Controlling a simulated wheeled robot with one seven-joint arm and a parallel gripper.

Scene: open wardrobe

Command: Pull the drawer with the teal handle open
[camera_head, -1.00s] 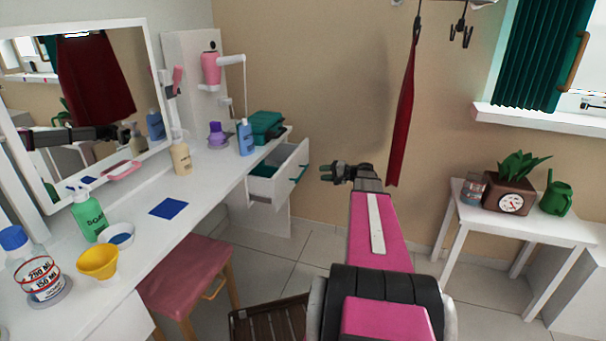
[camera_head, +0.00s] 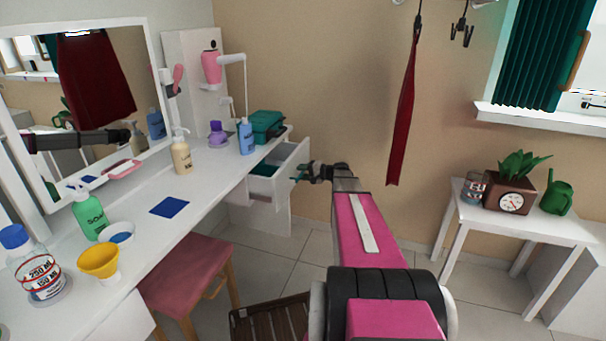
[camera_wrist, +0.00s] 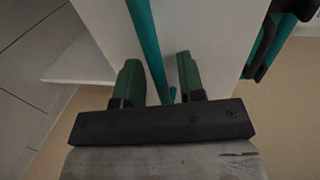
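The white drawer (camera_head: 274,190) juts part way out of the far end of the white vanity, and its teal inside shows from above. Its teal handle (camera_wrist: 147,42) crosses the wrist view as a long bar. My gripper (camera_head: 299,173) is at the drawer's front. In the wrist view my gripper (camera_wrist: 160,82) has its two green fingers apart with the handle running between them, nearer the left finger. A gap shows on the right side of the bar. In the head view the handle is mostly hidden by the fingers.
A teal box (camera_head: 267,124) and blue bottle (camera_head: 246,137) stand on the vanity above the drawer. A pink stool (camera_head: 190,268) and brown slatted crate (camera_head: 270,318) stand on the floor nearby. A white side table (camera_head: 530,222) is at right. Open floor lies before the drawer.

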